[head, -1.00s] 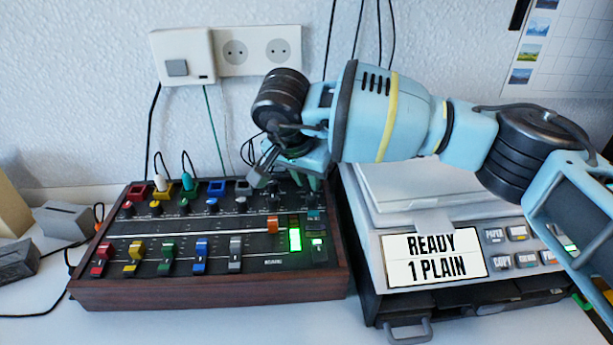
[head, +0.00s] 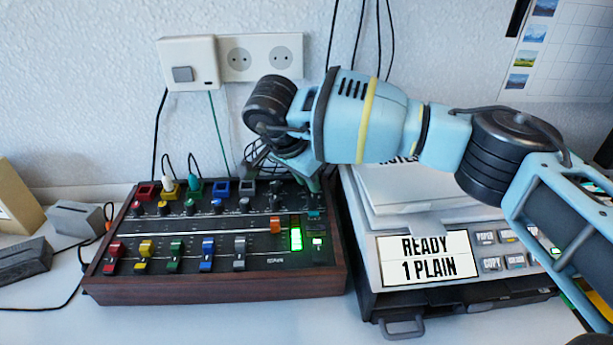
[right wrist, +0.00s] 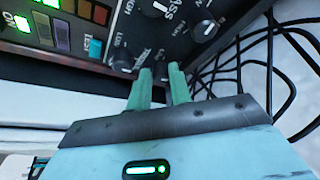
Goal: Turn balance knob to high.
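The mixer console (head: 215,287) is a wood-sided black panel with coloured sliders, buttons and small knobs. My right gripper (head: 298,178) is over its back right corner in the head view, and its arm hides part of that area. In the right wrist view the two green fingers (right wrist: 160,72) stand a little apart with nothing between them. Beyond their tips are a dark knob (right wrist: 121,61) and another knob (right wrist: 205,30), with partly readable BASS, LOW and HIGH labels. I cannot read which knob is the balance knob. My left gripper is not in view.
A copier (head: 490,238) with a display reading READY 1 PLAIN stands right of the console, under my right arm. Black cables (right wrist: 285,75) lie beside the console. A wall socket (head: 262,57) is behind. Grey blocks (head: 76,218) sit at the left.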

